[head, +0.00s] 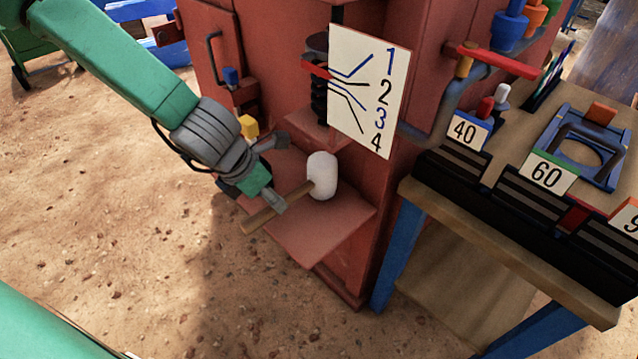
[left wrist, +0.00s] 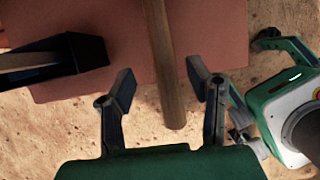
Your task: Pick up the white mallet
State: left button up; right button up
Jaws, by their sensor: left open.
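The mallet has a white head (head: 321,175) and a brown wooden handle (head: 262,220). It lies on a red shelf (head: 325,228) on the front of the red machine, with the handle end sticking out past the shelf's edge. My left gripper (head: 281,172) is open and close to the handle, just left of the white head. In the left wrist view the handle (left wrist: 165,60) runs between the two open fingers of my left gripper (left wrist: 160,80), apart from both. The white head is outside that view.
A white board (head: 368,90) numbered 1 to 4 hangs just above the mallet. A workbench (head: 430,195) with number cards stands at the right. A dark holder (left wrist: 55,65) sits at the shelf's edge in the left wrist view. Sandy ground at left is open.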

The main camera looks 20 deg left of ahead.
aim_at(292, 197)
pick_arm(q)
jog(key=shift+d+f, duration=0.1)
jog(key=shift+d, duration=0.25)
jog(key=shift+w+d+f, duration=0.1)
jog(key=shift+d+f, duration=0.05)
jog(key=shift+d, duration=0.1)
jog(key=b+x, duration=0.1)
jog(key=x, duration=0.1)
jog(key=a+b+x, duration=0.1)
jog(key=b+x, duration=0.1)
jog(key=shift+f, duration=0.45)
jog(key=shift+w+a+f, duration=0.1)
jog(key=shift+w, duration=0.05)
jog(key=shift+r, duration=0.2)
jog(key=shift+c, duration=0.8)
jog(key=shift+d+r, duration=0.1)
jog(key=shift+d, duration=0.4)
grip_shut()
pick_arm(e)
jog(key=f, duration=0.3)
jog(key=shift+d+f, duration=0.25)
jog(key=shift+d, duration=0.05)
